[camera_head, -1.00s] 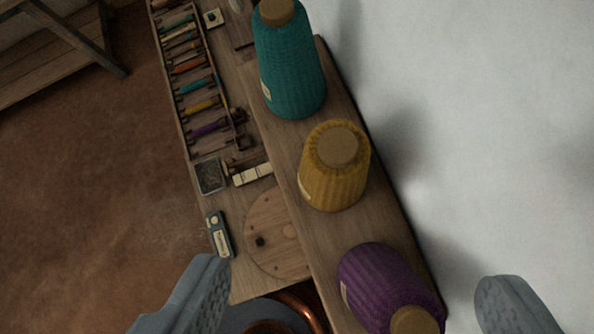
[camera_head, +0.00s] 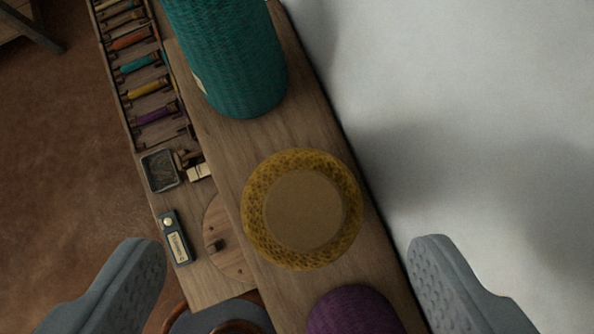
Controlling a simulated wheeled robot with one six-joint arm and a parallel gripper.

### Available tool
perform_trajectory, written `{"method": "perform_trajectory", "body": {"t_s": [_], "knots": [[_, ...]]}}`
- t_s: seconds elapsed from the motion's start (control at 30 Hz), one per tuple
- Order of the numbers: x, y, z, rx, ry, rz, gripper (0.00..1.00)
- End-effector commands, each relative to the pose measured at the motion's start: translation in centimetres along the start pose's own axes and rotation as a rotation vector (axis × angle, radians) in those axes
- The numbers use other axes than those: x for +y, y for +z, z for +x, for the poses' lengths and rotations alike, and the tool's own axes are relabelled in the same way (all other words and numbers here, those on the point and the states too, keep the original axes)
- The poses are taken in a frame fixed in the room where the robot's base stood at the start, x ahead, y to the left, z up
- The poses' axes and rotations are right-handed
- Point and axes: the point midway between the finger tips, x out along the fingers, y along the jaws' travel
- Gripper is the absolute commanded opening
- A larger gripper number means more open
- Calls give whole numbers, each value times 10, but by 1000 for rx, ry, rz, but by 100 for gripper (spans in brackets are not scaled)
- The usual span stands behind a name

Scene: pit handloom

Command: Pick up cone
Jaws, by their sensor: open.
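A yellow yarn cone (camera_head: 258,208) with a flat tan top stands upright on a wooden shelf (camera_head: 210,135), seen almost from straight above. A teal cone (camera_head: 232,58) stands farther up the shelf, cut off by the top edge. A purple cone (camera_head: 352,312) shows at the bottom edge, partly out of view. My gripper (camera_head: 288,255) is open, with one grey finger at the lower left and one at the lower right. The yellow cone appears between and just ahead of the fingertips; nothing is held.
A rack of coloured bobbins (camera_head: 150,88), a small square dish (camera_head: 160,170), a dark labelled box (camera_head: 175,238) and a round wooden disc (camera_head: 228,240) lie on a lower surface at the left. A pale wall (camera_head: 480,110) runs along the shelf's right side.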

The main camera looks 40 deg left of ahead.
Motion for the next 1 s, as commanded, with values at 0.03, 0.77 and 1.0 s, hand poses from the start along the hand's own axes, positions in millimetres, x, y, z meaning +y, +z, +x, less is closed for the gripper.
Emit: {"method": "perform_trajectory", "body": {"t_s": [0.03, 0.77, 1.0], "knots": [[0, 0, 6, 0, 0, -1, 78], [6, -1, 72, 1, 1, 0, 78], [6, -1, 73, 2, 1, 0, 78]]}}
